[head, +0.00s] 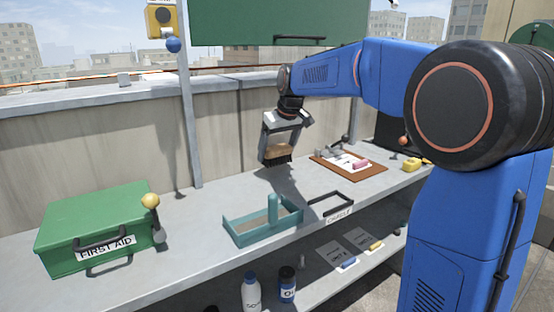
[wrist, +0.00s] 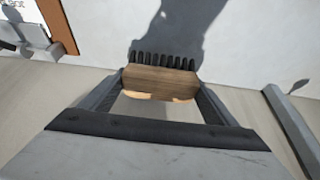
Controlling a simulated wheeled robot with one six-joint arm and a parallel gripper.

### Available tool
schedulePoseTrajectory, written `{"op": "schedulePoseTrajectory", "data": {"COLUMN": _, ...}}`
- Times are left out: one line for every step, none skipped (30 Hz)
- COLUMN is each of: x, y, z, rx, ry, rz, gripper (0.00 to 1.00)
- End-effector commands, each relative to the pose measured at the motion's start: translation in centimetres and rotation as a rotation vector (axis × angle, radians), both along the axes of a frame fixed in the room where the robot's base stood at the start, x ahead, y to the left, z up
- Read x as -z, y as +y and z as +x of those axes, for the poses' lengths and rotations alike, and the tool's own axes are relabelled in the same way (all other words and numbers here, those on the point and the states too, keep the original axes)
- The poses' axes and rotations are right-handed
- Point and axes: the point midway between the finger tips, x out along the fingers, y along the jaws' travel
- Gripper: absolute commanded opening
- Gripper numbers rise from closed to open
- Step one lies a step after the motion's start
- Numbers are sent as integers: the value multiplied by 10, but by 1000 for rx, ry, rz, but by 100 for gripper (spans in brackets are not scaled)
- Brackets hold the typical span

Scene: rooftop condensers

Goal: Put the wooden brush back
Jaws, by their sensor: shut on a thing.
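The wooden brush (wrist: 160,82) has a brown wooden block and a row of dark bristles. My gripper (head: 281,150) is shut on the brush and holds it above the grey bench, near the back wall. In the wrist view the block sits between both fingers of my gripper (wrist: 160,90), with the bristles pointing away from the palm. In the head view the brush (head: 278,151) hangs bristles down, and its shadow falls on the bench. I cannot tell the exact gap to the bench top.
A teal tray (head: 240,235) with an upright handle stands at the front, beside a black frame (head: 330,203) with a label. A green first aid box (head: 100,225) is at left. A brown board (head: 373,172) with a pink item lies at right. The bench (head: 205,210) is clear between box and tray.

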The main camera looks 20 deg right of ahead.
Motion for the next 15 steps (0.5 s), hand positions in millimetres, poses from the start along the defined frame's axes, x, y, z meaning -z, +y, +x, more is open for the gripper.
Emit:
{"op": "schedulePoseTrajectory", "data": {"x": 7, "y": 0, "z": -1, "rx": 0, "ry": 3, "rz": 0, "gripper": 61}}
{"op": "schedulePoseTrajectory", "data": {"x": 10, "y": 0, "z": 0, "rx": 0, "ry": 2, "rz": 0, "gripper": 61}}
{"op": "schedulePoseTrajectory", "data": {"x": 16, "y": 0, "z": 0, "rx": 0, "ry": 2, "rz": 0, "gripper": 61}}
{"op": "schedulePoseTrajectory", "data": {"x": 20, "y": 0, "z": 0, "rx": 0, "ry": 3, "rz": 0, "gripper": 61}}
{"op": "schedulePoseTrajectory", "data": {"x": 24, "y": 0, "z": 0, "rx": 0, "ry": 3, "rz": 0, "gripper": 61}}
{"op": "schedulePoseTrajectory", "data": {"x": 27, "y": 0, "z": 0, "rx": 0, "ry": 1, "rz": 0, "gripper": 61}}
{"op": "schedulePoseTrajectory", "data": {"x": 29, "y": 0, "z": 0, "rx": -1, "ry": 1, "rz": -1, "gripper": 61}}
{"op": "schedulePoseTrajectory", "data": {"x": 30, "y": 0, "z": 0, "rx": -1, "ry": 1, "rz": -1, "gripper": 61}}
{"op": "schedulePoseTrajectory", "data": {"x": 30, "y": 0, "z": 0, "rx": -1, "ry": 0, "rz": 0, "gripper": 61}}
{"op": "schedulePoseTrajectory", "data": {"x": 30, "y": 0, "z": 0, "rx": -1, "ry": 0, "rz": 0, "gripper": 61}}
{"op": "schedulePoseTrajectory", "data": {"x": 30, "y": 0, "z": 0, "rx": -1, "ry": 0, "rz": 0, "gripper": 61}}
{"op": "schedulePoseTrajectory", "data": {"x": 30, "y": 0, "z": 0, "rx": -1, "ry": 0, "rz": 0, "gripper": 61}}
{"op": "schedulePoseTrajectory", "data": {"x": 30, "y": 0, "z": 0, "rx": -1, "ry": 0, "rz": 0, "gripper": 61}}
{"op": "schedulePoseTrajectory", "data": {"x": 30, "y": 0, "z": 0, "rx": 0, "ry": 0, "rz": 0, "gripper": 61}}
{"op": "schedulePoseTrajectory", "data": {"x": 30, "y": 0, "z": 0, "rx": 0, "ry": 0, "rz": 0, "gripper": 61}}
